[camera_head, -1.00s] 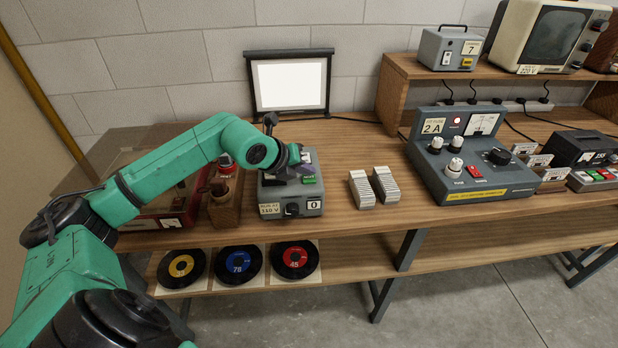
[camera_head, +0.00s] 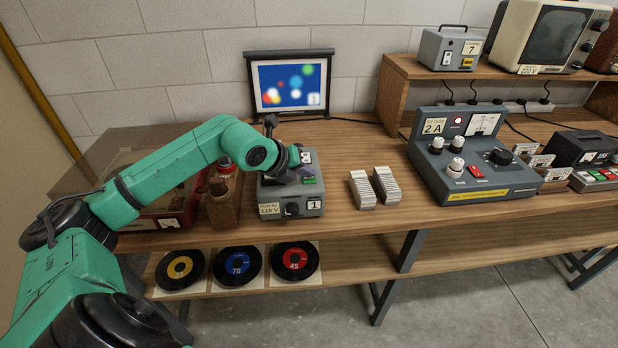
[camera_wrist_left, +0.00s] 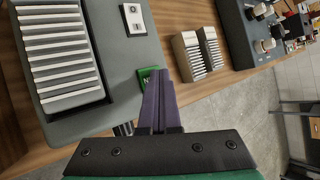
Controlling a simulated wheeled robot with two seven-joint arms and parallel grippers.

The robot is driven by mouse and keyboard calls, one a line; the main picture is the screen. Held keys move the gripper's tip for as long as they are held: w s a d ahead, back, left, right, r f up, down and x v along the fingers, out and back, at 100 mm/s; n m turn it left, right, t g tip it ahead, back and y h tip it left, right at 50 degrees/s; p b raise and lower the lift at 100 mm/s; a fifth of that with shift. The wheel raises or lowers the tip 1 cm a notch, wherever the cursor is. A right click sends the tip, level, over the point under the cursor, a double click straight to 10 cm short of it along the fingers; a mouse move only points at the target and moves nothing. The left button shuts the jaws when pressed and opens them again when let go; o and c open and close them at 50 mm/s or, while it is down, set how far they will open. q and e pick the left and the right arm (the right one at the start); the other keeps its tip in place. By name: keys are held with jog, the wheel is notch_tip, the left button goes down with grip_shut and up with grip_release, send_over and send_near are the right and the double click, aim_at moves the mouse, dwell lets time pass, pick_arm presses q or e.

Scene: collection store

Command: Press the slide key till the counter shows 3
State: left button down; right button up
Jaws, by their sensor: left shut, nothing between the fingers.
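The grey slide projector (camera_head: 292,195) stands on the bench, and its counter (camera_head: 314,205) reads 1. The small screen (camera_head: 289,83) behind it shows a picture of coloured dots on blue. The green slide key (camera_wrist_left: 147,75) is on the projector's top, partly covered in the left wrist view. My left gripper (camera_head: 303,168) is shut and empty over the projector's top. In the left wrist view its fingertips (camera_wrist_left: 156,76) are at the green key; I cannot tell whether they touch it. My right gripper is out of view.
Two stacks of white slides (camera_head: 374,188) stand just right of the projector. A grey power supply (camera_head: 470,160) is farther right. A wooden block with a bottle (camera_head: 223,205) stands close on the left. Several records (camera_head: 238,265) lie on the lower shelf.

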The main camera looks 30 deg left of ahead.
aim_at(306, 181)
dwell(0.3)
pick_arm(q)
jog(key=shift+r+p, duration=0.4)
jog(key=shift+r, duration=0.4)
jog(key=shift+r+p, duration=1.65)
jog(key=shift+r, duration=0.9)
jog(key=shift+f, duration=0.1)
